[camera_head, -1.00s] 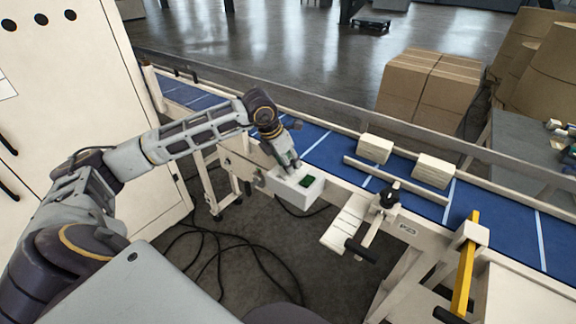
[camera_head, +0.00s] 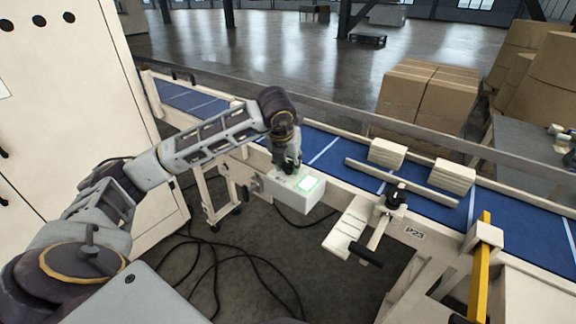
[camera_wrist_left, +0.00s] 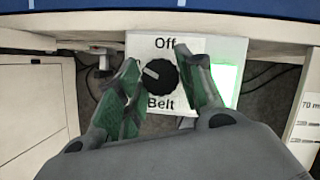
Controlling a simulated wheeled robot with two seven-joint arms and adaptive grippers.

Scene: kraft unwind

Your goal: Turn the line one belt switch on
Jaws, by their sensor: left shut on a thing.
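The switch box (camera_head: 284,192) is a small white box on the near side of the conveyor. In the left wrist view its panel (camera_wrist_left: 141,42) reads "Off" above and "Belt" below a black rotary knob (camera_wrist_left: 157,77). The knob's white mark points to the upper left. A green lamp (camera_head: 307,183) on the box is brightly lit; it also glows in the left wrist view (camera_wrist_left: 226,84). My left gripper (camera_head: 289,168) reaches down over the box and is shut on the knob, with green-padded fingers on either side. My right gripper is out of view.
The blue conveyor belt (camera_head: 326,151) runs behind the box, carrying pale blocks (camera_head: 387,153). A black-knobbed clamp (camera_head: 395,198) and a yellow post (camera_head: 480,270) stand to the right. A tall white cabinet (camera_head: 75,100) is at left. Cables lie on the floor below.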

